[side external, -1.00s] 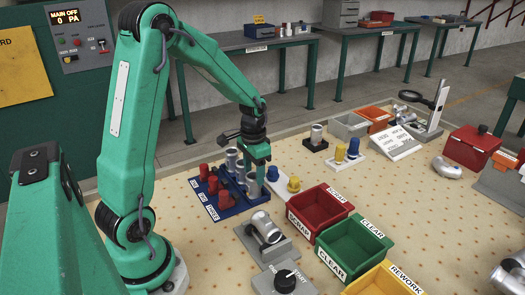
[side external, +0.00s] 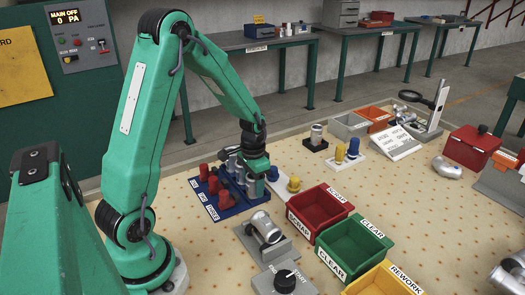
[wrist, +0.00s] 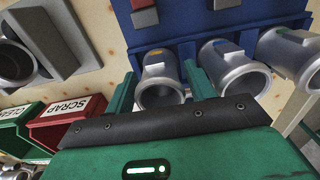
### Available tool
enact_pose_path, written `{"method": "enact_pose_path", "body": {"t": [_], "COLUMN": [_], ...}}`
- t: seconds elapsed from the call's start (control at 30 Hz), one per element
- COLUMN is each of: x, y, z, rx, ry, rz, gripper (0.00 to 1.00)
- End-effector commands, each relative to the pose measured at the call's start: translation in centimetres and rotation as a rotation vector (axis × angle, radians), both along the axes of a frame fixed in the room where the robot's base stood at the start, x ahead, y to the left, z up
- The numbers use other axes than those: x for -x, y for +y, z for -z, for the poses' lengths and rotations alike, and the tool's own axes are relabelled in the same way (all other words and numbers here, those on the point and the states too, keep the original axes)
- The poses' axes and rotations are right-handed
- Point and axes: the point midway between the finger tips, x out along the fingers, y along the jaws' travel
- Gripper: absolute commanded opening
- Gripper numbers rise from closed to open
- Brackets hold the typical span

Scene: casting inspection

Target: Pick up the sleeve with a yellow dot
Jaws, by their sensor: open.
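Several grey metal sleeves stand in a row in a blue rack (side external: 229,208). In the wrist view, the left sleeve (wrist: 161,84) has a small yellow-orange mark near its far end. My gripper (wrist: 158,68) is open, with one green finger on each side of the left sleeve. I cannot tell whether the fingers touch it. In the side view, my gripper (side external: 256,172) is low over the rack and partly hides the sleeves.
Red plugs (side external: 213,184) stand in the rack beside the sleeves. A grey fixture (side external: 287,252) holding a metal part is in front. Red (side external: 318,216), green (side external: 355,256) and yellow (side external: 378,284) bins lie to the right. A holder with blue and yellow pieces (side external: 293,184) is close by.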

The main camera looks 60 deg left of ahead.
Motion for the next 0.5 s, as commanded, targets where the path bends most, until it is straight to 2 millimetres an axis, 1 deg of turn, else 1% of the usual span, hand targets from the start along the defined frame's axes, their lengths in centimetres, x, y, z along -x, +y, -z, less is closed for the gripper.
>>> {"method": "enact_pose_path", "body": {"t": [0.03, 0.23, 0.27, 0.5], "x": [-0.01, -0.01, -0.06, -0.06], "y": [0.00, 0.00, 0.02, 0.02], "z": [-0.02, -0.02, -0.07, -0.11], "rx": [0.000, 0.000, -0.001, -0.001], "ry": [0.000, 0.000, -0.002, -0.002], "rz": [0.000, 0.000, 0.000, 0.000], "gripper": [0.51, 0.11, 0.09, 0.09]}}
